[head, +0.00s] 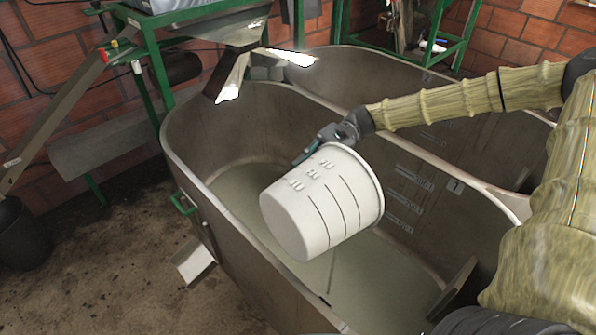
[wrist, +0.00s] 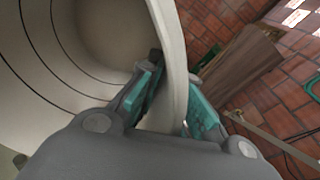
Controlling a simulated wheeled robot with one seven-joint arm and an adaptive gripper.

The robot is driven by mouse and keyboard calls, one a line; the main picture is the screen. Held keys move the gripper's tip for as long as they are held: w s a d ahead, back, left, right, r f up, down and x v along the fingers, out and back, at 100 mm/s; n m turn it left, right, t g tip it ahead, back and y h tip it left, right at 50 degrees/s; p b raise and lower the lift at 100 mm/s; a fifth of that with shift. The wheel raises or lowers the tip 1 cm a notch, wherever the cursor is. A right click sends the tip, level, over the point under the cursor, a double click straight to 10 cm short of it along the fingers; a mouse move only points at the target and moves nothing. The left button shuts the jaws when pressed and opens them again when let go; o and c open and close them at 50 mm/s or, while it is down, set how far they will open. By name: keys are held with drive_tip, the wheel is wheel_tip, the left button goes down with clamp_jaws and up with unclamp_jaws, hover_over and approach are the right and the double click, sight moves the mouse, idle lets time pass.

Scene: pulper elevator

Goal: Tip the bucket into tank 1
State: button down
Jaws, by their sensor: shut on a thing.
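A white bucket (head: 315,208) with dark ring lines hangs tilted over the near metal tank in the head view. Its base points to the lower left and its rim to the upper right. My gripper (head: 312,153) is shut on the bucket's rim. In the wrist view the teal fingers of my gripper (wrist: 172,108) stand on both sides of the rim, and the bucket's inside (wrist: 105,35) shows at the upper left. The near tank (head: 270,290) has a pale floor and a small label with 1 on its inner wall. The bucket's opening faces away from the head camera.
A second tank (head: 390,72) lies behind the near one. A green-framed machine with a metal chute (head: 232,75) stands over the near tank's far left end. A dark bucket (head: 22,235) sits on the floor at the left. Brick walls close off the back.

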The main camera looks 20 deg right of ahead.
drive_tip(key=shift+w+d+f+y+b, duration=0.2)
drive_tip(key=shift+d+f+y+b, duration=0.3)
drive_tip(key=shift+d+y+b, duration=0.25)
drive_tip(key=shift+w+d+r+n+g+y+b, duration=0.1)
drive_tip(key=shift+w+d+r+g+y+b, duration=0.15)
drive_tip(key=shift+d+y+b, duration=0.6)
drive_tip(key=shift+w+d+r+n+g+y+b, duration=0.15)
drive_tip(key=shift+d+g+y+b, duration=0.3)
drive_tip(key=shift+d, duration=0.6)
drive_tip(key=shift+w+d+r+n+g+y+b, duration=0.1)
drive_tip(key=shift+w+d+g+y+b, duration=0.15)
drive_tip(key=shift+d+y+b, duration=0.65)
